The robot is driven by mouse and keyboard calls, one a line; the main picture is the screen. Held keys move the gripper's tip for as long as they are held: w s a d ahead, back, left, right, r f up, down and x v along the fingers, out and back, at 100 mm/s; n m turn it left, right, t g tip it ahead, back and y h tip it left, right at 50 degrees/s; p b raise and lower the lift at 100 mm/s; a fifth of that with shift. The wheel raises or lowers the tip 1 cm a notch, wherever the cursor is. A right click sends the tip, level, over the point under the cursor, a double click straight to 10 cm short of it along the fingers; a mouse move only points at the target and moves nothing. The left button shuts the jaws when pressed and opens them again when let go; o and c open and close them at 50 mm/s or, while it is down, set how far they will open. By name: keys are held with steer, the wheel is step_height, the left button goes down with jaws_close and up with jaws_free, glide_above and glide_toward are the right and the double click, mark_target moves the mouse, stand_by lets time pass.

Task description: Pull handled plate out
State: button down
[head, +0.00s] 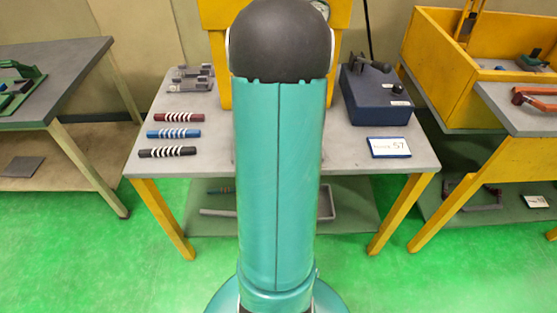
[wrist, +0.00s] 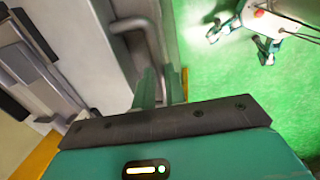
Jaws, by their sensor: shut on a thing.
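In the wrist view, my gripper (wrist: 163,88) points away from the camera with its two teal fingers close together. It is shut on the bent grey handle (wrist: 124,38) of the handled plate, though the exact contact is partly hidden by the fingers. The grey surface behind the handle (wrist: 100,25) runs up the picture; I cannot tell where the plate's own edge is. In the head view, my teal arm with its black joint stands in front of the middle of the table and hides my gripper and the handled plate.
The grey table (head: 210,178) carries three striped rods on the left, including a blue one (head: 173,133). A yellow housing (head: 217,60) rises behind. Other benches flank both sides, with green floor between.

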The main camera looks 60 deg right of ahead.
steer(key=c, duration=1.5)
jaws_free()
steer(key=shift+o, duration=0.2)
step_height(320, 180, up, 14)
steer(key=s+a, duration=0.1)
steer(key=a, duration=0.1)
steer(key=shift+a+f, duration=0.15)
steer(key=shift+f, duration=0.05)
